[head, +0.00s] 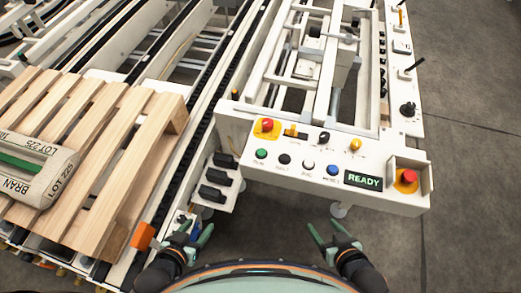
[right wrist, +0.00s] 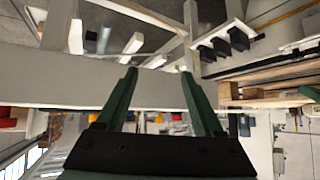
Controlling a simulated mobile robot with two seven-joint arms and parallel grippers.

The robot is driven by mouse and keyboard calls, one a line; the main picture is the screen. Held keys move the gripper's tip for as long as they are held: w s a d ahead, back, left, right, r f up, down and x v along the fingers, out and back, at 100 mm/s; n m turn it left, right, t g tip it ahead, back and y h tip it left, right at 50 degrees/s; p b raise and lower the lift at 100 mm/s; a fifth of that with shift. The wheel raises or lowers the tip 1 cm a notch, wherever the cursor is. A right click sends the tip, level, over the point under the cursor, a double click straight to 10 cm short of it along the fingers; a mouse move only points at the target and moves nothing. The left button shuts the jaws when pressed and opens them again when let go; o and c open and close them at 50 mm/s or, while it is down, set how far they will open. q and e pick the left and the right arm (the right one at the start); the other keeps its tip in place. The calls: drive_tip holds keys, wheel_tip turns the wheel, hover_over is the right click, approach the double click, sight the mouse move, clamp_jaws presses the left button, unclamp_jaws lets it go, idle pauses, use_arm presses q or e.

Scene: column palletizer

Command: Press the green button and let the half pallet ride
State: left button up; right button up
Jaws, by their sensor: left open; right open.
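The green button (head: 261,154) is at the left end of a row of buttons on the white control panel (head: 290,180). The panel's small display (head: 363,179) reads READY. The wooden half pallet (head: 120,150) lies on the conveyor at the left with a printed sack (head: 38,170) on it. My left gripper (head: 195,233) is open and empty below the panel's left end, close to the pallet side. My right gripper (head: 322,232) is open and empty below the panel, apart from it. Its two fingers (right wrist: 158,88) also show apart in the right wrist view.
A red button on yellow (head: 266,127) and a red emergency stop (head: 407,178) sit on the panel, along with black, white and blue buttons. An orange block (head: 143,236) stands at the conveyor edge near my left gripper. The floor at the right (head: 470,200) is clear.

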drive_tip(key=shift+c, duration=0.4)
clamp_jaws()
idle(1.4)
